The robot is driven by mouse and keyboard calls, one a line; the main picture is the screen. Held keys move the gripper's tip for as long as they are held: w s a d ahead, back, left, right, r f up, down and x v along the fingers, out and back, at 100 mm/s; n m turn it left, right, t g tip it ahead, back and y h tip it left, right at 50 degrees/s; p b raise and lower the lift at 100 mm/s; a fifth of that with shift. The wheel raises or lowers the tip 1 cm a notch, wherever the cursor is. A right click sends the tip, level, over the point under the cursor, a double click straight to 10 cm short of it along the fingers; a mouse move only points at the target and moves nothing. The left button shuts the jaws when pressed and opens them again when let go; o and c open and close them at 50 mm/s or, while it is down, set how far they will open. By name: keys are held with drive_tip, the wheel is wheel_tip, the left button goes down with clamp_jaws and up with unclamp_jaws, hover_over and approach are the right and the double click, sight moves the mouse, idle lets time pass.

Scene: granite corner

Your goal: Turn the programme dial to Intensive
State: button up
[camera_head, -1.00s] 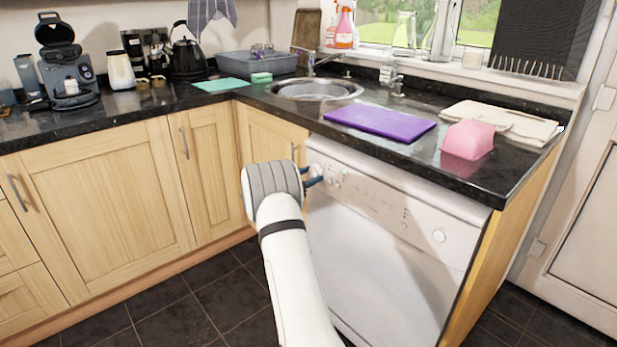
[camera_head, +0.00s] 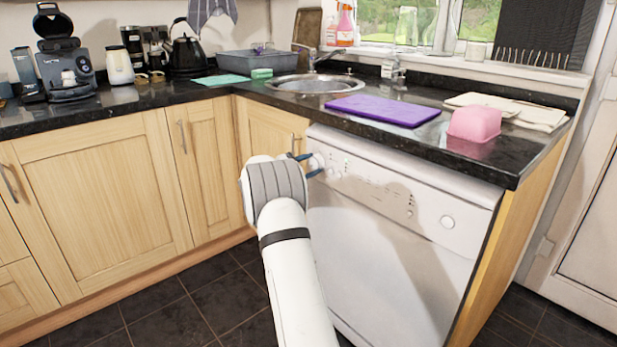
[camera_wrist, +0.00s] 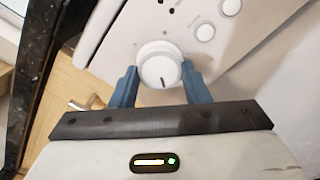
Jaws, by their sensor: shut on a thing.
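The white programme dial (camera_wrist: 160,68) is on the dishwasher's front panel, with a dark pointer mark on its face toward the bottom of the wrist picture. My gripper (camera_wrist: 160,80) has its blue fingers on either side of the dial, shut on it. In the head view the dial (camera_head: 317,163) shows at the upper left of the white dishwasher (camera_head: 385,255), with my gripper (camera_head: 312,167) reaching it from the left. Small marks surround the dial, but I cannot read any programme name. My wrist hides part of the cupboard beside it.
The black granite worktop (camera_head: 460,100) overhangs the panel closely. A purple board (camera_head: 378,109) and a pink tub (camera_head: 474,124) lie on it. White buttons (camera_wrist: 205,33) sit near the dial. A cupboard handle (camera_head: 295,143) is close left. The floor in front is clear.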

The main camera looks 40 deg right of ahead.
drive_tip(key=m+b, duration=0.3)
drive_tip(key=b, duration=0.1)
drive_tip(key=shift+f+m, duration=0.2)
drive_tip(key=shift+m, duration=0.2)
drive_tip(key=shift+r+m+b, duration=0.1)
drive_tip(key=shift+m+b, duration=0.5)
drive_tip(key=shift+b, duration=0.1)
drive_tip(key=shift+r, duration=0.1)
drive_tip(key=o, duration=1)
